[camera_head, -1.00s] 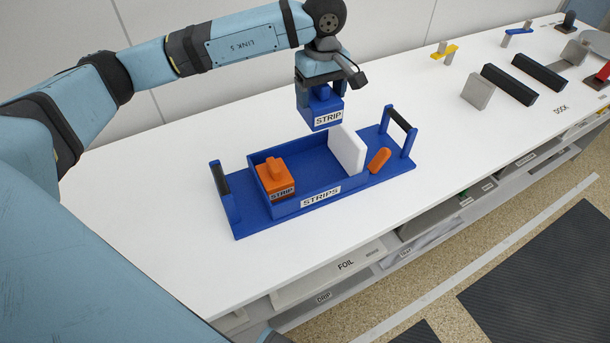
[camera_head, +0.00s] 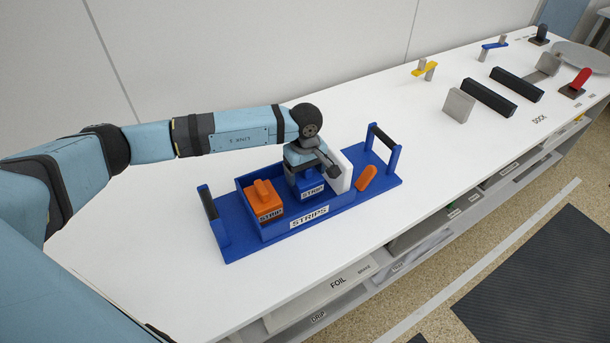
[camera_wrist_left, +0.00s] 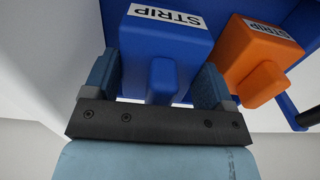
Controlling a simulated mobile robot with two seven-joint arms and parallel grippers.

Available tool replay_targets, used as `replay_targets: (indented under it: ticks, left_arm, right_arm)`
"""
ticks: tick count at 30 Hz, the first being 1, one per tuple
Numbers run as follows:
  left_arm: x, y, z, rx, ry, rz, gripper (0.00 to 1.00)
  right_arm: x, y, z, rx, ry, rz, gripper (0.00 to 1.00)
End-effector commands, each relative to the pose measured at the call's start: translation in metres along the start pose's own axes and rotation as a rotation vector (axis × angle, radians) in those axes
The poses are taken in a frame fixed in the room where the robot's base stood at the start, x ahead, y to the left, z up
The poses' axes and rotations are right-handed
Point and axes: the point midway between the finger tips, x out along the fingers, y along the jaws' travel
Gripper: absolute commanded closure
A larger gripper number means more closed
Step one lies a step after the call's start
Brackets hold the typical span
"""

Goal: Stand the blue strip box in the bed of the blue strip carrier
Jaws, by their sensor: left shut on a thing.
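The blue strip box (camera_head: 311,188), labelled STRIP, is inside the bed of the blue strip carrier (camera_head: 232,241), between the orange strip box (camera_head: 264,201) and a white block (camera_head: 345,172). It looks upright. Whether its base touches the bed floor is hidden by the carrier's front wall. My left gripper (camera_head: 303,168) is above it, shut on its top grip. In the left wrist view the blue box (camera_wrist_left: 160,55) lies between the fingers (camera_wrist_left: 158,85), with the orange box (camera_wrist_left: 258,60) beside it. My right gripper is not in view.
The carrier has an upright handle at each end and an orange piece (camera_head: 367,178) on its right part. A grey block (camera_head: 458,106), black bars (camera_head: 487,99) and a yellow piece (camera_head: 426,69) stand farther right. The white table (camera_head: 420,185) is clear around the carrier.

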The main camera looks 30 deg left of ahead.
Motion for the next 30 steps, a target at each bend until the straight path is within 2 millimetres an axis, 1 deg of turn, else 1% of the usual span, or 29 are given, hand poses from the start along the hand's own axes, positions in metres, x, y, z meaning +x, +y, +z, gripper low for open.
replay_targets:
  ticks: [1, 4, 11, 15, 16, 18, 26, 29, 30]
  left_arm:
    - [0.009, -0.001, 0.001, 0.0, -0.001, -0.003, 0.46]
    - [0.019, 0.0, 0.0, 0.001, 0.0, -0.001, 0.46]
    - [0.019, 0.0, 0.0, 0.001, 0.0, 0.0, 0.46]
    - [0.025, 0.0, 0.0, 0.001, 0.001, 0.0, 0.46]
    - [0.022, 0.0, 0.0, 0.001, 0.001, 0.0, 0.15]
    - [0.022, 0.0, 0.0, 0.001, 0.001, 0.0, 0.0]
    - [0.02, 0.0, 0.0, 0.001, 0.0, 0.0, 0.0]
    - [0.013, 0.0, -0.001, 0.001, 0.001, 0.002, 0.0]
    - [0.007, 0.001, -0.001, 0.001, 0.002, 0.003, 0.0]
  right_arm:
    - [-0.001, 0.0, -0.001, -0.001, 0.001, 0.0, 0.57]
    - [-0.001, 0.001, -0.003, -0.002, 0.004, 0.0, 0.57]
    - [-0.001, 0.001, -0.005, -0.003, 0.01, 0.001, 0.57]
    - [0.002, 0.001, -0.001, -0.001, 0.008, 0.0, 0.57]
    - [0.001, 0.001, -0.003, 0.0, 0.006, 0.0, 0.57]
    - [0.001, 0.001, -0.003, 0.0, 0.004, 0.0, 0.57]
    - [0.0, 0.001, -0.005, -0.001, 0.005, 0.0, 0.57]
    - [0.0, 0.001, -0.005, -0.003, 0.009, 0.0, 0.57]
    - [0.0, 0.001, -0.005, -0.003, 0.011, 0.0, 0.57]
